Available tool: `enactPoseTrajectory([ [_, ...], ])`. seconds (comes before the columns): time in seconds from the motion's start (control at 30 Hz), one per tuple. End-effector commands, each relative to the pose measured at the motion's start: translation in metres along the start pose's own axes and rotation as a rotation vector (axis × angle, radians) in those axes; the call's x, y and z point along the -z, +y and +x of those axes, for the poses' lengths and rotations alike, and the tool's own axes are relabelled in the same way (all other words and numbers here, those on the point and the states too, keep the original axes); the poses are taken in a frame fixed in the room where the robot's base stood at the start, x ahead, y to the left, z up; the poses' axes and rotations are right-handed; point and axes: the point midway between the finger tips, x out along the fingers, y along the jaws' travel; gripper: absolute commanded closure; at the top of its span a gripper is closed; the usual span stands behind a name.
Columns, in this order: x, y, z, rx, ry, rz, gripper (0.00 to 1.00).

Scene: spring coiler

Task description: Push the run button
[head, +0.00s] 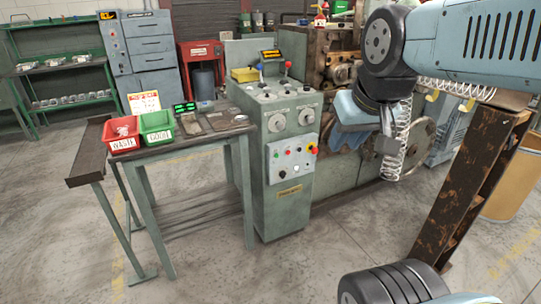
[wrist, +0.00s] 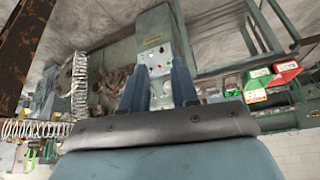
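The control panel (head: 291,157) is on the front of a grey-green console (head: 290,205). It carries several small buttons and a yellow-and-red knob (head: 312,149) at its right edge. The button labels are too small to read, so I cannot tell which is the run button. My gripper (head: 350,112) is in front of and to the right of the console, apart from it. In the upside-down wrist view, my gripper (wrist: 157,88) has its two blue fingers apart with nothing held, and the panel (wrist: 155,60) shows beyond and between them.
A table (head: 185,150) with a red bin (head: 121,134) and a green bin (head: 157,128) stands left of the console. A spring (head: 402,140) hangs beside my gripper. A rusty stand (head: 465,190) is at right. The floor before the console (head: 330,260) is clear.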

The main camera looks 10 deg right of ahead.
Motion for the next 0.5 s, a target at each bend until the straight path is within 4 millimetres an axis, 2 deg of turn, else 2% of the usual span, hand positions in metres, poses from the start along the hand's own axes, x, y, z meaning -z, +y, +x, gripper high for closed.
enactPoseTrajectory([
  [0.03, 0.0000, 0.0000, 0.0000, 0.000, 0.000, 0.000, 0.76],
  [0.3, 0.0000, 0.0000, 0.0000, 0.000, 0.000, 0.000, 1.00],
  [0.5, 0.0000, 0.0000, 0.0000, 0.000, 0.000, 0.000, 1.00],
])
